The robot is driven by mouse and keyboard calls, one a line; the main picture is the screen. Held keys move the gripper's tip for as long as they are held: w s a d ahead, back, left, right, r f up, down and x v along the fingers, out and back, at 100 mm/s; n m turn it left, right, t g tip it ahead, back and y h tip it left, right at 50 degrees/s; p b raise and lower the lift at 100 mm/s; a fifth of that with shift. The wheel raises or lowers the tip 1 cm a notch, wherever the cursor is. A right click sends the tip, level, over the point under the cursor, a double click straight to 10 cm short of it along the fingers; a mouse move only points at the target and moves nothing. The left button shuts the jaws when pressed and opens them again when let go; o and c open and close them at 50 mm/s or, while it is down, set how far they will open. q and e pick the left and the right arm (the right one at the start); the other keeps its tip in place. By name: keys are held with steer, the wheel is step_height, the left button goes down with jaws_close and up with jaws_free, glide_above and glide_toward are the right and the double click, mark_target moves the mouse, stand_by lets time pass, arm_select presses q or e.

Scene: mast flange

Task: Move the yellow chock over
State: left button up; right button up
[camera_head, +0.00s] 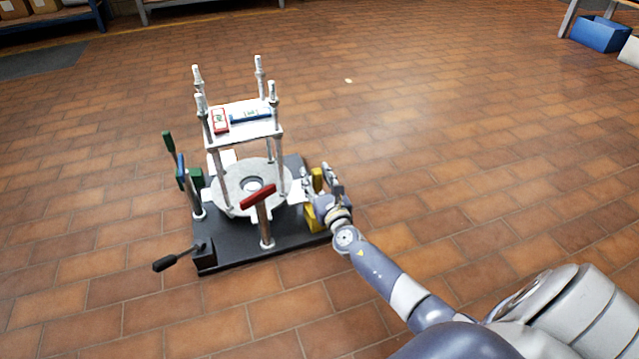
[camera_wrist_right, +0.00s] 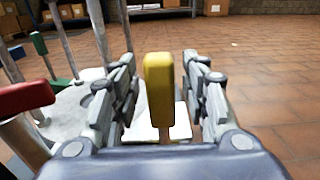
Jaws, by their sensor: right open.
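The yellow chock (camera_head: 318,180) is at the right side of the dark base plate, partly hidden behind my right gripper (camera_head: 320,175). In the right wrist view a yellow upright block (camera_wrist_right: 159,88) stands between the two open fingers of my right gripper (camera_wrist_right: 159,85), with a gap on each side. A white flat piece (camera_wrist_right: 150,122) lies behind it. More yellow shows low beside my gripper in the head view (camera_head: 311,217). My left gripper is not in view.
The dark base plate (camera_head: 228,252) carries a round grey flange (camera_head: 230,192), several posts and a raised white shelf (camera_head: 262,131). A red-handled post (camera_head: 264,225) stands in front, a black lever (camera_head: 170,263) and green handles (camera_head: 169,145) at left. The brick floor around is clear.

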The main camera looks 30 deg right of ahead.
steer(key=v, duration=1.1)
steer(key=shift+s, duration=0.4)
steer(key=shift+a, duration=0.1)
